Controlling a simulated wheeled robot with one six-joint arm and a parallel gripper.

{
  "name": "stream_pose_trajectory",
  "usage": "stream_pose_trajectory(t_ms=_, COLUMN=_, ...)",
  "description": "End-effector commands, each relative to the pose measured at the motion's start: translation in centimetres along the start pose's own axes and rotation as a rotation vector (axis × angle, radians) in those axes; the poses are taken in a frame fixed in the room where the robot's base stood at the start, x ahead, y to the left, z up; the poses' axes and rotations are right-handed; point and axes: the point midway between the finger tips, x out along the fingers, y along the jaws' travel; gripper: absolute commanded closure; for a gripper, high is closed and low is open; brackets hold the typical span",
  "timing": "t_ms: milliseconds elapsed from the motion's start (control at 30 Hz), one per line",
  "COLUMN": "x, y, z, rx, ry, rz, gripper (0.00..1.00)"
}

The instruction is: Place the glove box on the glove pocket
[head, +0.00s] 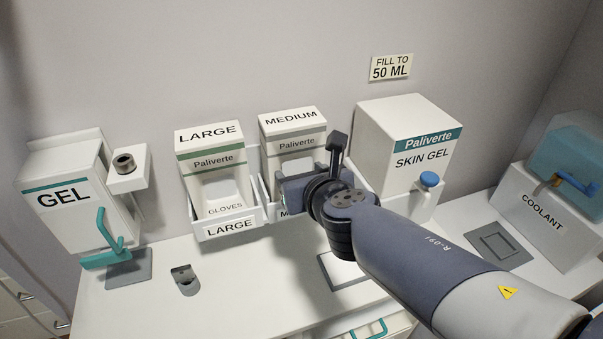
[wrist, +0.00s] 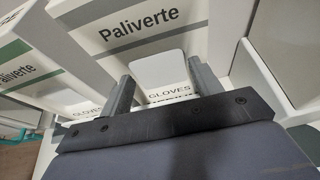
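The MEDIUM glove box (head: 292,122), white with a grey-green band, stands upright in the right wall pocket, whose label (head: 284,213) is mostly hidden behind my gripper. My gripper (head: 288,186) is at the lower front of this box. In the wrist view my gripper (wrist: 160,70) has its two fingers spread apart, with the box's pale cutout and GLOVES print between them. I cannot tell whether the fingers touch the box. The LARGE glove box (head: 211,160) stands in the left pocket (head: 229,227), labelled LARGE.
A GEL dispenser (head: 68,196) with a teal lever is at left, a SKIN GEL dispenser (head: 405,150) with a blue knob right of the pockets. A COOLANT unit (head: 543,215) is at far right.

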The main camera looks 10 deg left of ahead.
Motion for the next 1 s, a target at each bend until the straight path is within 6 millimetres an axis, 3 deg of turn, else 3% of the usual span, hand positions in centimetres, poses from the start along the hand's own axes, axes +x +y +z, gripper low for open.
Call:
stream_pose_trajectory(t_ms=167, x=0.0, y=0.0, z=0.0, rx=0.0, ry=0.0, rz=0.0, gripper=0.25)
stream_pose_trajectory(t_ms=533, x=-0.2, y=0.0, z=0.6, rx=0.0, ry=0.0, rz=0.0, gripper=0.24)
stream_pose_trajectory(t_ms=1000, x=-8.7, y=0.0, z=1.0, rx=0.0, ry=-0.002, rz=0.002, gripper=0.24)
